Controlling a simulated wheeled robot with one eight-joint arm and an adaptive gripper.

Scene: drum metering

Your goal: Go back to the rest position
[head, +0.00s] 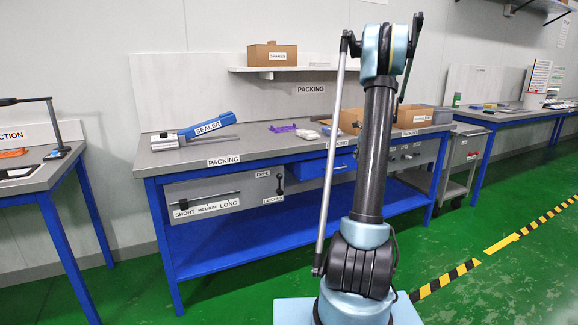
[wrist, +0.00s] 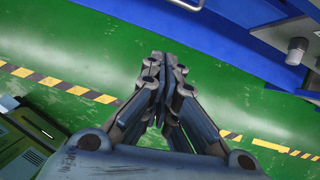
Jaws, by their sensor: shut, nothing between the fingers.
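My gripper (wrist: 163,56) shows in the wrist view, with its fingers drawn together and nothing between them. It hangs over the green floor (wrist: 100,50), apart from any object. In the head view my arm stands upright in front of the packing bench (head: 280,163), and the gripper itself is out of that view.
On the bench lie a blue sealer (head: 207,126), a purple item (head: 283,128) and boxes (head: 412,116). A spares box (head: 272,56) sits on the shelf. An inspection bench (head: 30,181) stands at left, a cart (head: 467,150) at right. Floor beyond the striped tape (head: 500,244) is clear.

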